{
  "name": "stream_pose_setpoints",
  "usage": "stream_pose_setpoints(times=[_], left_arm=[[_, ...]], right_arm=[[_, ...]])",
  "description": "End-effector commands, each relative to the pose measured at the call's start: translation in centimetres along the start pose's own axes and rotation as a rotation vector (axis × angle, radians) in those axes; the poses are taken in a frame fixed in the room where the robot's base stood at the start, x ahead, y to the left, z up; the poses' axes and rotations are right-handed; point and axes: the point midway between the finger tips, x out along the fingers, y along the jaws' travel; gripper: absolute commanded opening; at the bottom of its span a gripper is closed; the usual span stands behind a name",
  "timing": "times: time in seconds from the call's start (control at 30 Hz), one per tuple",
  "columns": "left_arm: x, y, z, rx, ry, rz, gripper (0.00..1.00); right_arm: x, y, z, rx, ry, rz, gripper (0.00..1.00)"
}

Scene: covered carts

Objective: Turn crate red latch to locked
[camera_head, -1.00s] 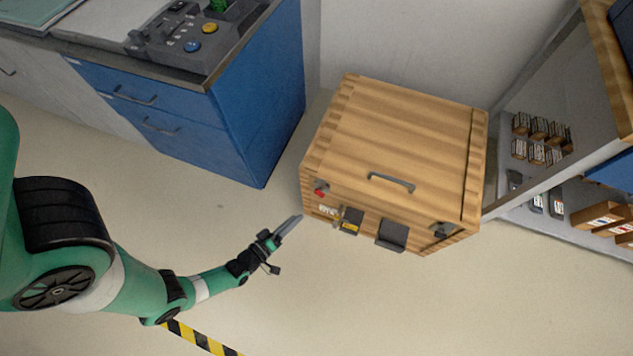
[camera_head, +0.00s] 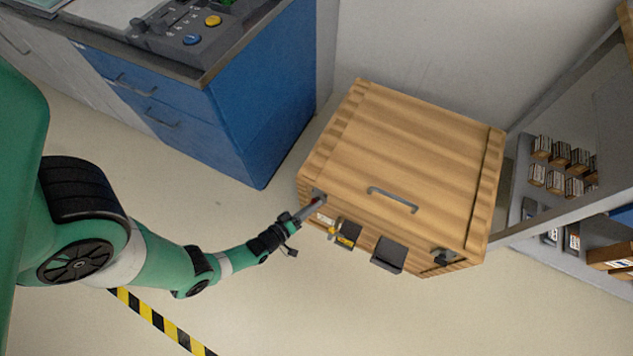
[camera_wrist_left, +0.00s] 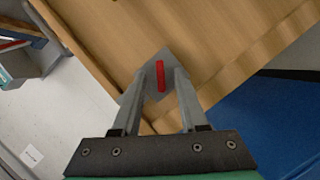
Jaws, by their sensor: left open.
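The wooden crate (camera_head: 410,150) stands on the floor with a grey handle (camera_head: 392,199) on its lid. Its red latch (camera_wrist_left: 160,77) is a small red bar on a grey plate (camera_wrist_left: 143,82) on the crate's front, seen in the left wrist view. My left gripper (camera_head: 312,207) is at the front's left end, mostly hiding the latch in the head view. In the left wrist view the left gripper (camera_wrist_left: 158,85) is open, with one finger on each side of the red bar. Contact with the bar cannot be told. My right gripper is not in view.
A blue cabinet (camera_head: 235,110) with a button panel (camera_head: 190,35) on top stands left of the crate. A padlock-like fitting (camera_head: 347,234), a dark box (camera_head: 389,254) and a dark latch (camera_head: 441,257) are on the crate's front. Shelving (camera_head: 560,225) stands at right. The floor in front is clear.

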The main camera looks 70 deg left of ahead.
Motion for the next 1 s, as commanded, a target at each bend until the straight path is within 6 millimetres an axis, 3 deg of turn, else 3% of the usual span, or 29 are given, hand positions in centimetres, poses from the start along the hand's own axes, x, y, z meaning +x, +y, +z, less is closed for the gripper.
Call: stream_pose_setpoints(times=[0.2, 0.47, 1.0], left_arm=[[0.03, 0.01, -0.02, 0.000, 0.000, 0.000, 0.42], [0.03, 0.02, -0.02, 0.000, 0.000, 0.000, 0.00], [0.01, 0.16, -0.04, 0.035, -0.001, -0.014, 0.00]], right_arm=[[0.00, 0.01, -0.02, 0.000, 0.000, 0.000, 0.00], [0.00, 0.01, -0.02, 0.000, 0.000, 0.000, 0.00], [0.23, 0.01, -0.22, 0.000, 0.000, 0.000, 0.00]])
